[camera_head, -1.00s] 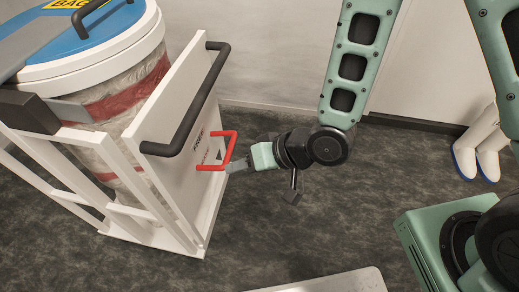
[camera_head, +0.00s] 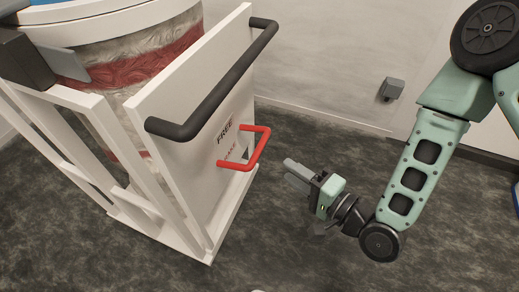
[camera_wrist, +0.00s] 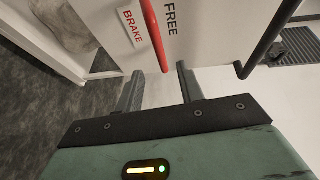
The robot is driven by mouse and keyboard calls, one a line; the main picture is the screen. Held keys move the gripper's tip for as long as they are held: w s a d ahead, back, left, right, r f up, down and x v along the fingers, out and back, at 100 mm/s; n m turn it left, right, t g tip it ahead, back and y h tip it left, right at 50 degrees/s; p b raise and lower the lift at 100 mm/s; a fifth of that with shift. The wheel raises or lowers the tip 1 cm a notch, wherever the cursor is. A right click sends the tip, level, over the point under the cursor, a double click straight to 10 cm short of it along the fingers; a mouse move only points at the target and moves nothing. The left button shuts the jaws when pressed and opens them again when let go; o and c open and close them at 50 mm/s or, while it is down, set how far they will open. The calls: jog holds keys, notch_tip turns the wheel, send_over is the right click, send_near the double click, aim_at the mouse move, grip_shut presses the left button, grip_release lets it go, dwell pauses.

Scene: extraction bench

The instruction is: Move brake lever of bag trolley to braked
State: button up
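The bag trolley's brake lever is a red U-shaped handle (camera_head: 262,150) standing out from the trolley's white end panel (camera_head: 185,150). It is beside the printed words FREE and BRAKE. In the wrist view the red bar (camera_wrist: 154,38) passes between the BRAKE label (camera_wrist: 131,28) and the word FREE; I cannot tell which setting it is in. My gripper (camera_head: 297,172) is right of the lever in the head view, apart from it. The wrist view shows its two fingers (camera_wrist: 158,84) spread, with nothing between them and the bar beyond their tips.
A black push handle (camera_head: 215,85) runs along the panel above the lever. The trolley's white frame (camera_head: 120,195) carries a drum (camera_head: 170,60) with a red band. Dark floor is clear below and right of my gripper. A pale wall stands behind, with a small grey box (camera_head: 392,89).

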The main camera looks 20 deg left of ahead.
aim_at(258, 148)
jog(key=b+x, duration=0.1)
jog(key=x, duration=1)
jog(key=shift+w+a, duration=0.15)
jog(key=shift+a, duration=0.05)
